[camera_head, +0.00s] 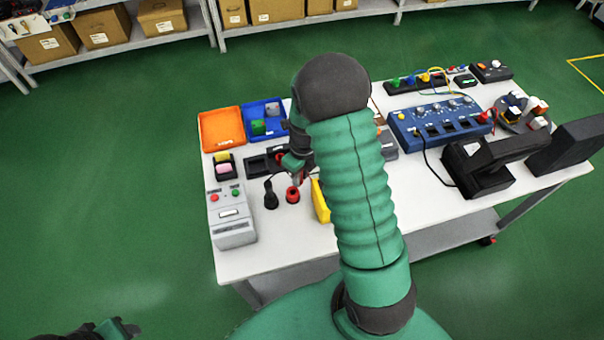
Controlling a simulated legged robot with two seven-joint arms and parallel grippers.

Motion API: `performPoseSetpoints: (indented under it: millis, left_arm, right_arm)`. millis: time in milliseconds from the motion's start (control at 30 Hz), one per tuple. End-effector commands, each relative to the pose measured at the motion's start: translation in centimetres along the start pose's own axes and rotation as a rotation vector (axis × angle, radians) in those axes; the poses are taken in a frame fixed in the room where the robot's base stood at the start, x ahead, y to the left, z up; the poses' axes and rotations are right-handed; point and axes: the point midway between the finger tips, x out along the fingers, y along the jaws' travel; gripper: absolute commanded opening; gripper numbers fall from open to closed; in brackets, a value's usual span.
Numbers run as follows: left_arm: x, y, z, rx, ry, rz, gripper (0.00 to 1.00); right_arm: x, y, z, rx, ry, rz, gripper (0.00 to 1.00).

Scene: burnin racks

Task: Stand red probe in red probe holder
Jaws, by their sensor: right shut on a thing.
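The red probe holder (292,195) is a small red round stand with a dark opening, on the white table's left half near the front edge. A similar black holder (270,196) stands just left of it. My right gripper (297,170) is shut on the red probe (298,178), of which only a small red part shows. It is just above and behind the red holder; whether the probe tip touches the holder cannot be told. My forearm hides part of the gripper. My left gripper (122,328) is at the bottom left, away from the table, its jaws unclear.
A yellow object (319,201) stands close right of the red holder. A grey box with buttons (230,217) is at the left front. Orange (205,135) and blue (280,107) trays lie behind. A blue panel (440,140) and black devices fill the right side.

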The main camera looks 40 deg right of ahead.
Motion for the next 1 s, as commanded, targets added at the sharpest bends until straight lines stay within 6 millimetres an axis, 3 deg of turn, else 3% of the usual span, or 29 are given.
performPoseSetpoints:
  millis: [1000]
  left_arm:
    - [-2.9, 0.0, -0.7, -0.001, 0.000, 0.000, 0.52]
  right_arm:
    - [-1.2, 3.1, 0.2, -0.005, -0.002, -0.025, 0.00]
